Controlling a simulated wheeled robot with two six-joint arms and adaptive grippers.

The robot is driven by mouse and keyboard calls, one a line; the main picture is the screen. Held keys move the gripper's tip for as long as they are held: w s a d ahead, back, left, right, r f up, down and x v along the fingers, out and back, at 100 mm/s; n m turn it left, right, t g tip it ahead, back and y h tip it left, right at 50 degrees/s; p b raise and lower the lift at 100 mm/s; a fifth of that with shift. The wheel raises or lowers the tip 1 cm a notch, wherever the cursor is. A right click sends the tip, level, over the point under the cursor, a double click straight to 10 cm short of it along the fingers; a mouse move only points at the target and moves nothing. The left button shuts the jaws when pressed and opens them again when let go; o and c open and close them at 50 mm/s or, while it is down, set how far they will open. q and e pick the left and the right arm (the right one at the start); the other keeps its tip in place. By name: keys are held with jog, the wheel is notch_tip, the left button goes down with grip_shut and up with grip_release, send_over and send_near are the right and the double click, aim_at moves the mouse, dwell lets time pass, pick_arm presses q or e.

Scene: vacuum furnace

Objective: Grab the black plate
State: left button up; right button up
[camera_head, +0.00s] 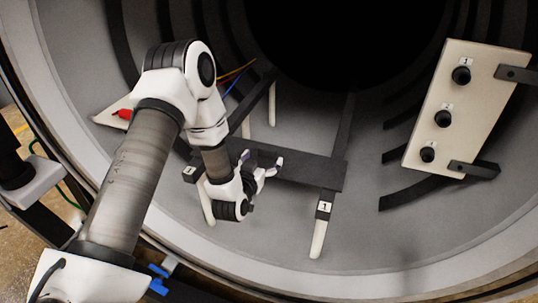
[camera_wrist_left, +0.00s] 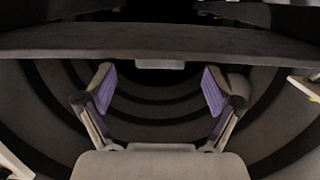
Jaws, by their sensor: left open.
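The black plate (camera_head: 305,170) lies flat across two dark rails inside the round furnace chamber. In the left wrist view it is a wide dark band (camera_wrist_left: 160,40) across the upper part. My left gripper (camera_head: 263,162) is at the near side of the plate, left of its middle, and hides part of it. In the left wrist view the two purple-padded fingers (camera_wrist_left: 158,85) are spread wide with nothing between them. The plate shows just past the fingertips, and I cannot tell whether they touch it. My right gripper is not in view.
A pale panel (camera_head: 463,105) with several black knobs stands at the right, on dark brackets. Light posts (camera_head: 319,238) with number labels hold up the rails. A red part (camera_head: 124,114) and thin coloured wires lie left of the plate. The chamber floor at the right is clear.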

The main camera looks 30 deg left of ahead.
aim_at(268, 154)
pick_arm(q)
jog(key=shift+w+a+r, duration=0.15)
jog(key=shift+w+a, duration=0.05)
jog(key=shift+w, duration=0.75)
jog(key=shift+w+a+f, duration=0.2)
jog(key=shift+w+f, duration=0.15)
jog(key=shift+s+d+r, duration=0.1)
grip_shut()
